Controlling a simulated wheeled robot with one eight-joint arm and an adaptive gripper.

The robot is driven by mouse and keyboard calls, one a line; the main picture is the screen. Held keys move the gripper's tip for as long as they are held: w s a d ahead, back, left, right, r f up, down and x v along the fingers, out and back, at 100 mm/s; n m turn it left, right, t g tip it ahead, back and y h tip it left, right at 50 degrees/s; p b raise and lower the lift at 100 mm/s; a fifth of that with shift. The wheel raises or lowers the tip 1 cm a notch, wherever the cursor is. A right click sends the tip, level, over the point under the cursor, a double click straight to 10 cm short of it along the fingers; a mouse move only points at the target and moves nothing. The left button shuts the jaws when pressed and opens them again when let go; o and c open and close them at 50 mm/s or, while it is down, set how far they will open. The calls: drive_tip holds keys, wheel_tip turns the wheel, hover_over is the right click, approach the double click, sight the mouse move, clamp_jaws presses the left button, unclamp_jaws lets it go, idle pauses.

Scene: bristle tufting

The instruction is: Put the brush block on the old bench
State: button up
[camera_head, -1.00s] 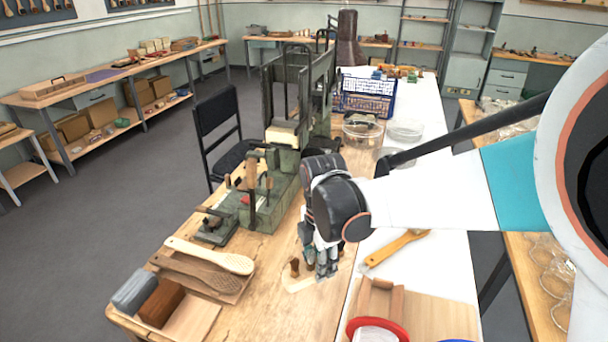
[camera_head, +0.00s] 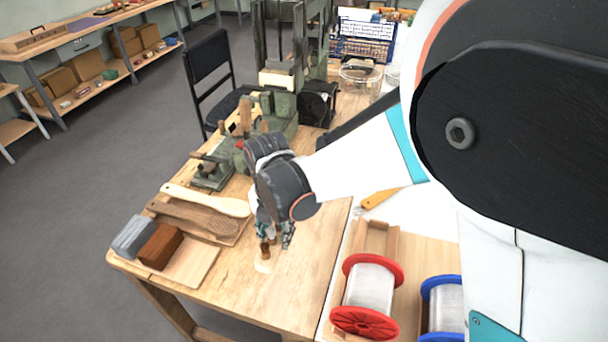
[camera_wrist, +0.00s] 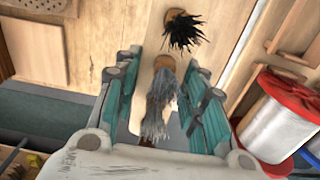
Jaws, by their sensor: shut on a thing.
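In the head view my gripper (camera_head: 275,240) points down over the old bench (camera_head: 300,262), a worn wooden top. I cannot tell whether the block touches the bench.
Grey and brown blocks (camera_head: 160,246) and wooden brushes (camera_head: 205,200) lie on the bench's left. Green machinery (camera_head: 270,110) stands behind. Red-flanged (camera_head: 370,290) and blue-flanged (camera_head: 443,305) spools stand right. The bench's front middle is clear.

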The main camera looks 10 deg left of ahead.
sight(280, 265)
wheel_tip(280, 265, down, 12)
drive_tip(key=b, duration=0.3)
drive_tip(key=shift+r, duration=0.25)
drive_tip(key=shift+f+b, duration=0.15)
drive_tip(key=shift+b, duration=0.15)
drive_tip(key=o, duration=1.1)
drive_tip(key=shift+o, duration=0.2)
wheel_tip(280, 265, up, 12)
drive_tip(key=p, duration=0.4)
